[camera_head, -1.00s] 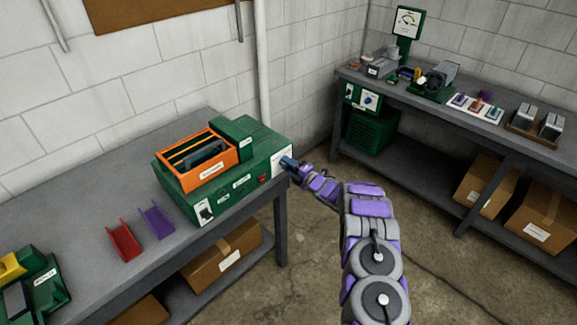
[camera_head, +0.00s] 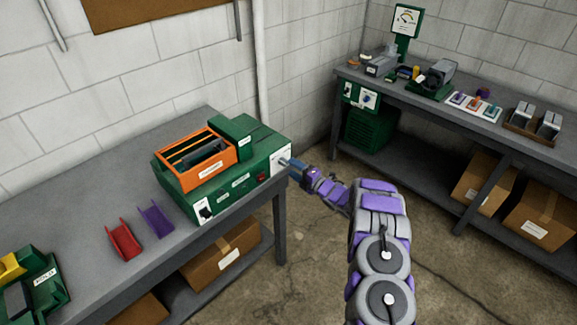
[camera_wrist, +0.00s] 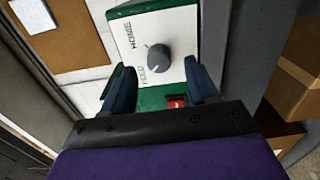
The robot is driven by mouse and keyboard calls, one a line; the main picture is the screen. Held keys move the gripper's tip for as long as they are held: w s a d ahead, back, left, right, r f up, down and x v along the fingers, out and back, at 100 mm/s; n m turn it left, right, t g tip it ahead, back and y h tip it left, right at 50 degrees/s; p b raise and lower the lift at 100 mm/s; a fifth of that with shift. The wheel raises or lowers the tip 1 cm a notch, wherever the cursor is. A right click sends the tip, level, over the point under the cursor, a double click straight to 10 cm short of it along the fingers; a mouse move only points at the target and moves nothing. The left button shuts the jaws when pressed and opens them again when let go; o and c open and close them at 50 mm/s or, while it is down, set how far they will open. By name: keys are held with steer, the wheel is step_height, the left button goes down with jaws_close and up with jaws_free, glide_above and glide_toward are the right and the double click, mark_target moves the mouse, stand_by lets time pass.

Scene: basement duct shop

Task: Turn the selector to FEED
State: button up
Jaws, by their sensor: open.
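The selector is a round grey knob (camera_wrist: 158,58) on a white plate (camera_wrist: 181,22) lettered HOME and FEED, seen in the wrist view. A light mark on the knob shows, but I cannot tell exactly where it points. The plate sits on the end of the green machine (camera_head: 237,182) at the bench corner. My gripper (camera_wrist: 160,86) is open, with one dark blue finger on each side of the view and the knob ahead between them. I see no contact with the knob. In the head view my gripper (camera_head: 286,163) is at the white plate and hides part of it.
A red switch (camera_wrist: 177,102) sits below the plate, close to the right finger. An orange tray (camera_head: 208,172) lies on top of the machine. Red (camera_head: 124,241) and purple (camera_head: 156,219) channels lie on the bench (camera_head: 92,212). Another bench (camera_head: 420,107) stands right.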

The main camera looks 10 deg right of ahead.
steer(key=p+v, duration=0.1)
steer(key=v, duration=1.2)
steer(key=shift+d, duration=0.1)
